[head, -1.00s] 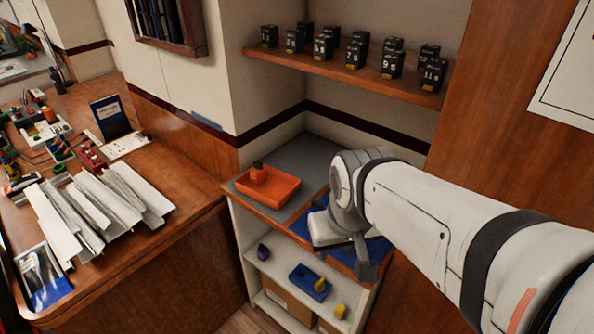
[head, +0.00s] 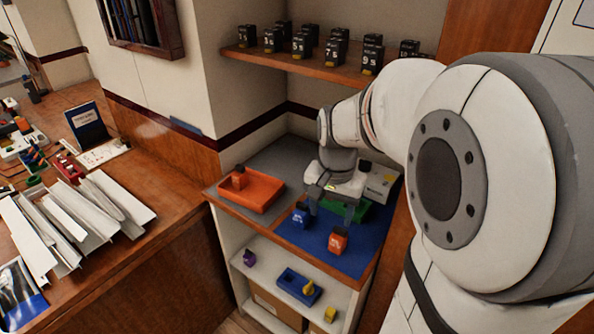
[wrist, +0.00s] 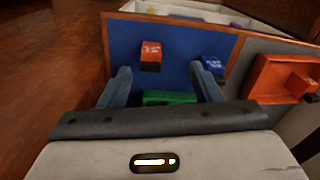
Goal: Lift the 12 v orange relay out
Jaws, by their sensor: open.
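An orange relay (head: 338,240) with white lettering, too small to read surely, stands on the blue mat (head: 345,262). It also shows in the wrist view (wrist: 151,55), beyond the fingertips and roughly between their lines. A second orange-brown relay (head: 239,178) sits in the orange tray (head: 265,195) at the left; its label is unreadable. My gripper (head: 332,207) is open and empty above the mat's back part, behind the orange relay and apart from it. Its two fingers point forward in the wrist view (wrist: 160,76).
A blue relay (head: 301,214) stands close beside one finger. A green tray (head: 360,211) lies partly hidden behind my gripper, near a pale box (head: 379,180). Black relays line the upper shelf (head: 305,67). A blue tray (head: 299,287) sits on the lower shelf.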

